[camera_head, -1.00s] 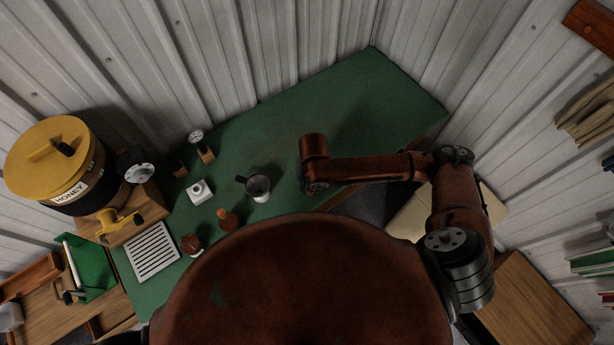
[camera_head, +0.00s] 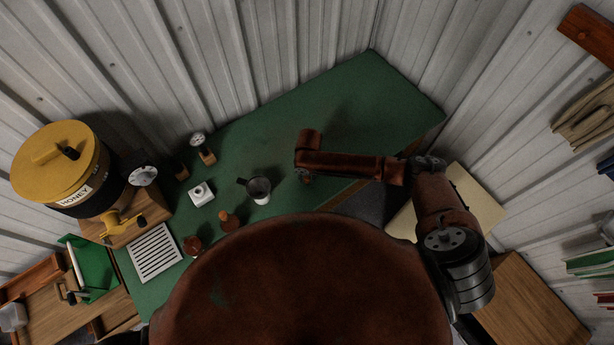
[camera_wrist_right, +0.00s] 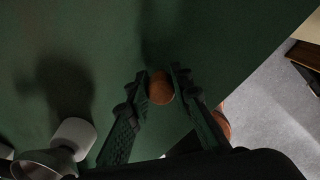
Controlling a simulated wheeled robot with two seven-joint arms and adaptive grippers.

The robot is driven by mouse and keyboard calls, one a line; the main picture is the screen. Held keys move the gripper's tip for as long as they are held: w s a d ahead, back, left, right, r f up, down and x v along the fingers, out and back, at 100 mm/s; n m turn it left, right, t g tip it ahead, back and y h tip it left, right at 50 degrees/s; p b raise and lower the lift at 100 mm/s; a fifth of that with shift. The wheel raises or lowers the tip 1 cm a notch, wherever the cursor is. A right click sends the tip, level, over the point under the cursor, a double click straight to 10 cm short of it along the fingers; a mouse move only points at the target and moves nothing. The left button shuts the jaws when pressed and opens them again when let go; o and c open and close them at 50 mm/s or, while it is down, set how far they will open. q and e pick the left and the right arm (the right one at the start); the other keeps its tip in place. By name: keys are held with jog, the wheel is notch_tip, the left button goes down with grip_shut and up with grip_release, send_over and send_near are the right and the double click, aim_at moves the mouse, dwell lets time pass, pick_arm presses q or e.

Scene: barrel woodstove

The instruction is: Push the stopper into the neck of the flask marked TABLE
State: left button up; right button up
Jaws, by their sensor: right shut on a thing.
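My right gripper (camera_wrist_right: 160,88) is shut on a small rounded brown stopper (camera_wrist_right: 160,90), held between its fingertips above the green tabletop. In the head view the right gripper (camera_head: 306,178) hangs below the end of my arm, right of a pale cup, and the stopper is hard to make out. Two small brown flasks stand near the table's front edge: one with an orange-brown top (camera_head: 229,222) and a darker, rounder one (camera_head: 193,245). No TABLE marking can be read on either. My left gripper is not in view.
A white block (camera_head: 200,193), a slotted white tray (camera_head: 154,252) and a yellow-lidded HONEY tank (camera_head: 62,165) are at left. The green table's (camera_head: 370,100) back right is clear.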

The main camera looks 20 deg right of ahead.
aim_at(307, 178)
jog(key=shift+s+f, duration=0.1)
jog(key=shift+f, duration=0.15)
jog(key=o, duration=0.8)
jog(key=shift+f+b, duration=0.15)
jog(key=shift+b, duration=0.3)
jog(key=r, duration=0.5)
jog(key=r+b, duration=0.1)
jog(key=r, duration=0.2)
jog(key=shift+s, duration=0.25)
jog(key=shift+a, duration=0.1)
